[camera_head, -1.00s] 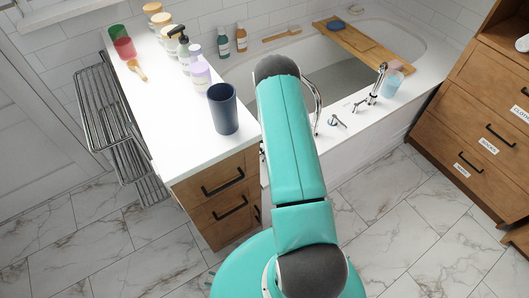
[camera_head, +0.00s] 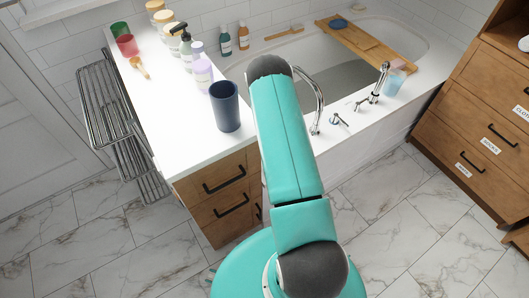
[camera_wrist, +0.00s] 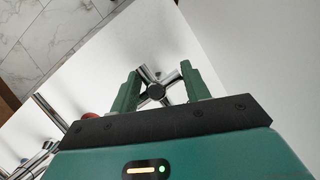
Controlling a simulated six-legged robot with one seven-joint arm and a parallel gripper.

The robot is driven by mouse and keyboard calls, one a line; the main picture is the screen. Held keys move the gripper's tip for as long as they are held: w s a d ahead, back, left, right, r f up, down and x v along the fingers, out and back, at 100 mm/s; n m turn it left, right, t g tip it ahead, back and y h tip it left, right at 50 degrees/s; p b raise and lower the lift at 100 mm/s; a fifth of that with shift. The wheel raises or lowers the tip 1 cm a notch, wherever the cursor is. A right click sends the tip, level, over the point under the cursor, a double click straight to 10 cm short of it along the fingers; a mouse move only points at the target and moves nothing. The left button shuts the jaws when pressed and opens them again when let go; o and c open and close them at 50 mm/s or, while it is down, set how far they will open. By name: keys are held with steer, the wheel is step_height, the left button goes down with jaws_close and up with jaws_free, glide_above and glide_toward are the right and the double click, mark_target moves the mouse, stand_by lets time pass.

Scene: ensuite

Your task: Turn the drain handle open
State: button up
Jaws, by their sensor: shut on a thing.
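In the wrist view, a chrome cross-shaped handle (camera_wrist: 155,92) with a dark round hub sits between the two green fingers of my gripper (camera_wrist: 160,70). The fingers are shut on its arms, one finger on each side of the hub. Its lower part is hidden by the gripper body. In the head view, my arm hides the gripper and this handle. The bathtub (camera_head: 290,109) lies beyond my arm, with a tall curved chrome spout (camera_head: 320,100) just right of the arm's upper end.
Another chrome tap handle (camera_head: 338,120) and a smaller faucet (camera_head: 378,88) stand on the tub rim. A white counter (camera_head: 178,130) on the left bears a dark blue cup (camera_head: 225,106) and several bottles. Wooden drawers (camera_head: 475,130) stand at right. Marble floor between is clear.

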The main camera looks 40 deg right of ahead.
steer(key=shift+w+d+r, duration=0.15)
steer(key=shift+w+d, duration=0.1)
steer(key=shift+d, duration=0.45)
steer(key=o, duration=1.2)
steer(key=shift+w+d, duration=0.1)
steer(key=shift+c, duration=0.2)
steer(key=shift+a, duration=0.25)
steer(key=v, duration=1.3)
steer(key=shift+r, duration=0.45)
steer(key=shift+a, duration=0.1)
